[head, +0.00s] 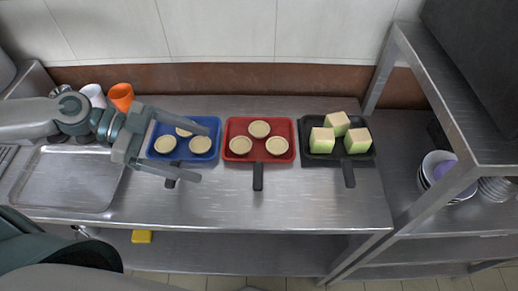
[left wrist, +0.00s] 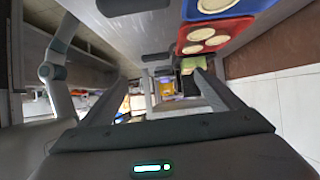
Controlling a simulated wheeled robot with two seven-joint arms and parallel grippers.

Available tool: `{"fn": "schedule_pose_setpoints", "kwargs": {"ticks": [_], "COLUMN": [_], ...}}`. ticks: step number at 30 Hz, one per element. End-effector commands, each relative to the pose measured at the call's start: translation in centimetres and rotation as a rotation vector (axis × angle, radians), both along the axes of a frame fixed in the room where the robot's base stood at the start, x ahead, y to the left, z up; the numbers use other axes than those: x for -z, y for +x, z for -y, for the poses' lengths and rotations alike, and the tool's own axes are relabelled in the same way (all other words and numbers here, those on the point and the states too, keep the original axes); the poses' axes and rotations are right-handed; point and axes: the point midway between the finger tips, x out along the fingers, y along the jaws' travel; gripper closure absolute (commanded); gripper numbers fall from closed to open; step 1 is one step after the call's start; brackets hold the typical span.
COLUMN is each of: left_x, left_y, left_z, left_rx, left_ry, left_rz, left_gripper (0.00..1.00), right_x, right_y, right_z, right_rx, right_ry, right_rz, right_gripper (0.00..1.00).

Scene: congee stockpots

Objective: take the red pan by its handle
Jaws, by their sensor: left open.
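The red pan (head: 286,128) sits on the steel counter, in the middle of three pans, with three round pale tarts in it. Its dark handle (head: 258,178) points toward the front edge. In the left wrist view the red pan (left wrist: 187,40) is at the upper right, with a dark handle (left wrist: 155,57) to its left. My left gripper (head: 203,155) is open and empty, its fingers reaching over the blue pan, left of the red pan and apart from it. The open fingers also show in the left wrist view (left wrist: 160,85). My right gripper does not show.
The blue pan (head: 155,142) with tarts is partly hidden under my left gripper. A black pan (head: 310,160) with green-sided cubes is at right. A metal tray (head: 65,180), an orange cup (head: 121,96) and a shelf post (head: 380,70) flank the counter. The counter's front strip is clear.

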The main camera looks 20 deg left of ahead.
Motion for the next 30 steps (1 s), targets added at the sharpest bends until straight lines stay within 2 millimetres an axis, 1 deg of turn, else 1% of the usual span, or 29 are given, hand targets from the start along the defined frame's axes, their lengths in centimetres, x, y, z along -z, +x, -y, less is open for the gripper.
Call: {"fn": "schedule_pose_setpoints", "kwargs": {"ticks": [3,12,14,21,30], "left_x": [0.4,1.2,1.0,1.9,3.4], "left_y": [0.2,0.7,0.8,1.3,2.0], "left_z": [0.6,1.8,2.2,4.0,6.7], "left_rx": [0.002,0.0,-0.001,0.0,0.0], "left_ry": [-0.005,0.001,-0.002,-0.002,-0.002], "left_rz": [0.005,0.006,0.006,0.004,0.002], "left_gripper": [0.14,0.14,0.14,0.14,0.14], "right_x": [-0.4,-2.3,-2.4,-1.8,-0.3], "right_y": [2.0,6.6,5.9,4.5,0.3], "right_z": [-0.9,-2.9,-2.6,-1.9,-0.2], "right_rx": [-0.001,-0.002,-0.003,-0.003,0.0], "right_ry": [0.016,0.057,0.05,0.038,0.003], "right_rz": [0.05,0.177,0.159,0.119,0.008], "right_gripper": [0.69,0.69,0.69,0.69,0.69]}}
